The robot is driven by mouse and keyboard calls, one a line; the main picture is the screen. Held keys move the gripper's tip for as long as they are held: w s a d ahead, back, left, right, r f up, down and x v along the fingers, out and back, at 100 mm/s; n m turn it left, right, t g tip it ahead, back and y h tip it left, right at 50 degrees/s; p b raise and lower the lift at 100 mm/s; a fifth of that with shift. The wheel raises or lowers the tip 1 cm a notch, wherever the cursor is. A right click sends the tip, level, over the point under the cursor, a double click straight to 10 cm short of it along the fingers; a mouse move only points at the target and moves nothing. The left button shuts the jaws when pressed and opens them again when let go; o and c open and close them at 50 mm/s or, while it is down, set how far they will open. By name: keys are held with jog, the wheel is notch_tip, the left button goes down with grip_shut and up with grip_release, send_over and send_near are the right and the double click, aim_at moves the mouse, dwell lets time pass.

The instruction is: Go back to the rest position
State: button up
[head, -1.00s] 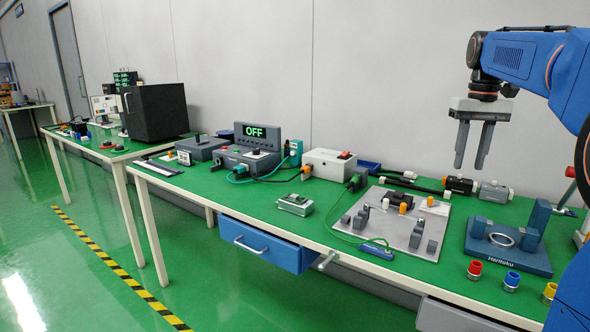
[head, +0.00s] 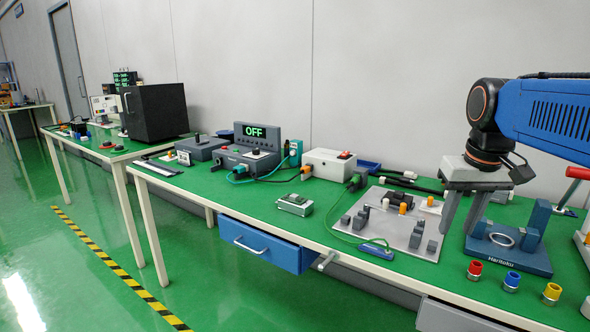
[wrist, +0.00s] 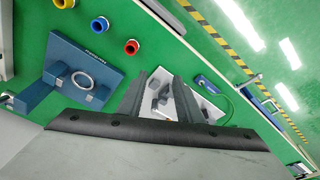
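My gripper (head: 462,215) is at the right of the head view, pointing down, with its two grey fingers apart and nothing between them. It appears above the workbench, in front of the gap between the grey fixture plate (head: 408,240) and the blue fixture (head: 508,255). In the wrist view, my gripper (wrist: 158,95) shows its fingers spread, with the fixture plate (wrist: 205,103) beyond them and the blue fixture (wrist: 85,70) to the left. The fingers and wrist hide part of the black and grey cylindrical parts at the back of the bench.
Red (head: 474,270), blue (head: 511,281) and yellow (head: 551,292) caps stand along the bench's front edge. A white box (head: 328,163) and a control unit reading OFF (head: 255,135) stand farther left. A blue drawer (head: 262,245) sticks out below the bench. The green floor at left is clear.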

jog(key=s+a+f+t, duration=0.1)
jog(key=s+a+f, duration=0.1)
jog(key=s+f, duration=0.5)
jog(key=s+a+f+t, duration=0.1)
jog(key=s+a+f, duration=0.2)
jog(key=s+f, duration=0.5)
jog(key=shift+f+n, duration=0.4)
jog(key=shift+f, duration=0.5)
jog(key=shift+a, duration=0.1)
